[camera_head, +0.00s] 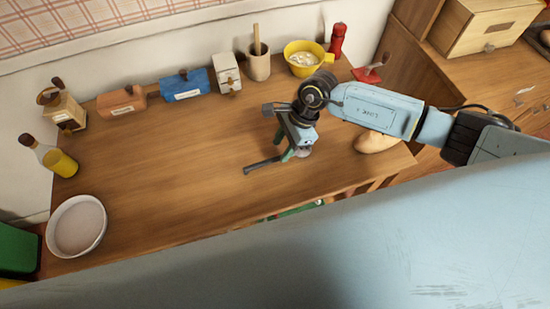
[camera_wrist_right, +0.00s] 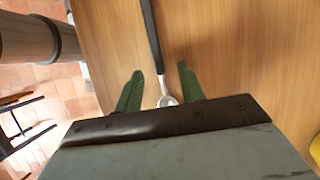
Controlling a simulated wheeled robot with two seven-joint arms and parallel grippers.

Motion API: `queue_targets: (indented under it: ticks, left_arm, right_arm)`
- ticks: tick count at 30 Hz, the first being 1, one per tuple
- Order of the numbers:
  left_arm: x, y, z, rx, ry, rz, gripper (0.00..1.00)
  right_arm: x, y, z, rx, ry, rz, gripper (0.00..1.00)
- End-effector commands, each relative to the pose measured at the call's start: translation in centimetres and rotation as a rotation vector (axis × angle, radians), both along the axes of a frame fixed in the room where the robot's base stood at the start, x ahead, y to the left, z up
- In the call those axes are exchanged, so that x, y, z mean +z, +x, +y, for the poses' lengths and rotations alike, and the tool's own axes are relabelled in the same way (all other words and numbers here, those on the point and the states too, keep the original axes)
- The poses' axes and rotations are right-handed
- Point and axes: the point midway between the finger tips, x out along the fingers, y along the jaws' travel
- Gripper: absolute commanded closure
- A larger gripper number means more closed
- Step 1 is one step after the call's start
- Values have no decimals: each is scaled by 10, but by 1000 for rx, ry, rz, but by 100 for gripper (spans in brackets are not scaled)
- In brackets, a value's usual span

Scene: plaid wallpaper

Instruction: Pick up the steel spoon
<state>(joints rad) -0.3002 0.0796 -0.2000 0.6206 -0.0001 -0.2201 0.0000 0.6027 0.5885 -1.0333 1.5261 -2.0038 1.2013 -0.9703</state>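The steel spoon (camera_head: 262,164) lies on the wooden table (camera_head: 180,170), its dark handle pointing left in the head view. In the right wrist view, the handle (camera_wrist_right: 152,35) runs up and away, and the steel bowl end (camera_wrist_right: 167,100) sits low between the fingers, partly hidden by the gripper body. My right gripper (camera_head: 289,155) is over the bowl end of the spoon. Its green fingers (camera_wrist_right: 160,90) are open, one on each side of the spoon, with visible gaps. I cannot tell their exact height above the table. My left gripper is not in view.
Along the back stand several boxes, a utensil pot (camera_head: 258,68), a yellow bowl (camera_head: 303,70) and a red shaker (camera_head: 337,40). A bread-like item (camera_head: 376,140) lies right of the gripper. A plate (camera_head: 76,226) and a bottle (camera_head: 54,160) are at left. The table's middle is clear.

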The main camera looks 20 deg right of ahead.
Motion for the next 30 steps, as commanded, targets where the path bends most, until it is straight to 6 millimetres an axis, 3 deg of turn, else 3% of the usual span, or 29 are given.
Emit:
queue_targets:
  ticks: [7, 16, 25, 30]
  left_arm:
    - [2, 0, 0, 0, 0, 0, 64]
    - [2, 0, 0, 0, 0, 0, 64]
    - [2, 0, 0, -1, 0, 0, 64]
    - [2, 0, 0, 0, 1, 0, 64]
  right_arm:
    - [-31, -4, 17, -1, 3, 2, 61]
    - [-36, -5, 18, 1, 1, 0, 61]
    - [-35, -4, 18, 0, 1, 0, 100]
    - [-35, -4, 18, 0, 2, 0, 100]
